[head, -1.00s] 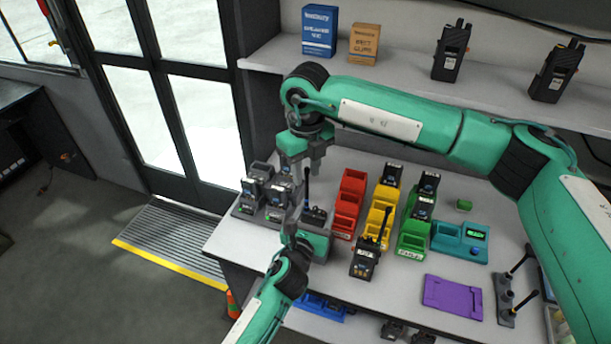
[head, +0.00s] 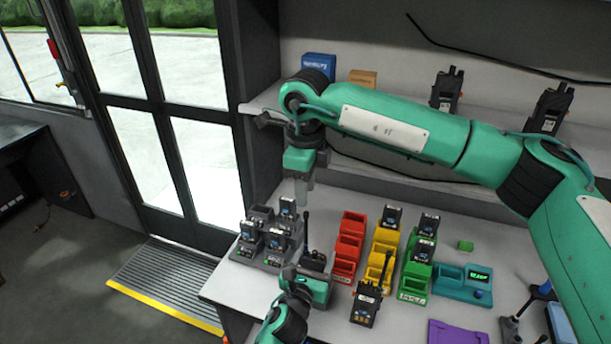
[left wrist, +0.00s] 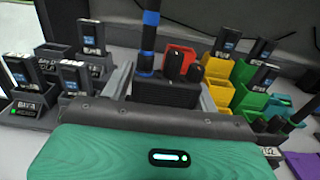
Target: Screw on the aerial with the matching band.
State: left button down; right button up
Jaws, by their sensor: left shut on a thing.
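My left gripper (head: 315,277) is shut on a black radio (head: 313,260), near the front left of the table. The radio also shows between the fingers in the left wrist view (left wrist: 165,92). A black aerial (head: 305,232) stands upright on it. In the left wrist view the aerial (left wrist: 148,40) has a blue band higher up and a blue ring where it meets the radio. My right gripper (head: 303,200) hangs fingers down above and behind the aerial, apart from it. Nothing shows in it; its finger gap is unclear from this angle.
Red (head: 347,250), yellow (head: 378,270) and green (head: 413,285) bins stand to the right. Another radio with an aerial (head: 366,305) stands in front.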

aim_at(306, 212)
pick_arm(q)
jog(key=shift+d, duration=0.1)
pick_arm(e)
notch_tip(306, 212, up, 3)
jog(key=n, duration=0.3)
jog(key=shift+s+n, duration=0.1)
jog(key=shift+n, duration=0.3)
jog(key=shift+f, duration=0.1)
notch_tip(306, 212, down, 12)
jog(key=shift+c, duration=0.5)
grip_shut()
jog(key=shift+o, duration=0.4)
grip_release()
